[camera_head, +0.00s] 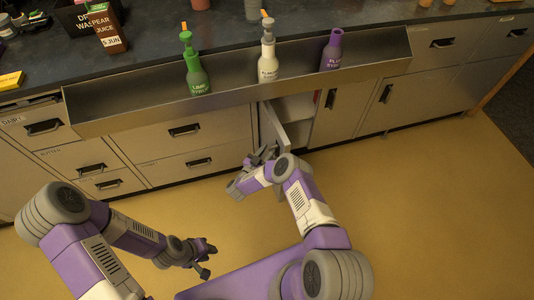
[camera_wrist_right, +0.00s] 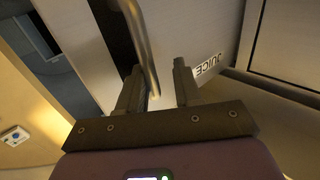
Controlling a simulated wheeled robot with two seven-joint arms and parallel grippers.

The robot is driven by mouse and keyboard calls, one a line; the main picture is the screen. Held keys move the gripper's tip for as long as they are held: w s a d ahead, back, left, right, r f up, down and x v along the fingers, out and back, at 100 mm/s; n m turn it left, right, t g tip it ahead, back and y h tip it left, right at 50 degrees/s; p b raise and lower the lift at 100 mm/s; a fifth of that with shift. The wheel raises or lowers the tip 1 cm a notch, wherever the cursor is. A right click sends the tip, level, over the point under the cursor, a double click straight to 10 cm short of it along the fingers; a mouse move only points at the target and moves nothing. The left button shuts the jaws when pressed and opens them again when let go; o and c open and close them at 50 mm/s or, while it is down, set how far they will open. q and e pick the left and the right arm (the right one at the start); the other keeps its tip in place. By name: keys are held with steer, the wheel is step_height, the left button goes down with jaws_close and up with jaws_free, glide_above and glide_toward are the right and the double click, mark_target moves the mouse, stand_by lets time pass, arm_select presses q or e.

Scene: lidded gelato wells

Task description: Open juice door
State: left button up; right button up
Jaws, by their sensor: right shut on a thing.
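The juice door (camera_head: 272,128) is a grey cabinet door under the counter, standing partly open with the shelf space behind it showing. In the right wrist view its label "JUICE" (camera_wrist_right: 208,67) shows on the door face, beside a metal bar handle (camera_wrist_right: 141,42). My right gripper (camera_head: 262,154) is at the door's front; in the wrist view its fingers (camera_wrist_right: 158,85) are on either side of the handle, shut on it. In the head view the arm and gripper hide the handle. My left gripper (camera_head: 207,259) is open and empty, low over the floor.
Green (camera_head: 194,66), white (camera_head: 267,58) and purple (camera_head: 332,52) syrup bottles stand in the steel rail (camera_head: 230,92) along the counter front. Closed drawers (camera_head: 185,140) lie left of the door and a closed cabinet door (camera_head: 342,105) right. The yellow floor (camera_head: 430,190) is clear at right.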

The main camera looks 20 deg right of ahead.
steer(key=shift+o, duration=1.2)
steer(key=shift+w+d+r, duration=0.1)
steer(key=shift+w+r, duration=0.1)
steer(key=shift+w, duration=0.05)
steer(key=shift+s+f, duration=0.1)
steer(key=shift+s, duration=0.05)
steer(key=p+v, duration=0.2)
steer(key=v, duration=0.5)
steer(key=shift+s+a+p, duration=0.15)
steer(key=shift+a+p, duration=0.1)
steer(key=shift+p, duration=0.1)
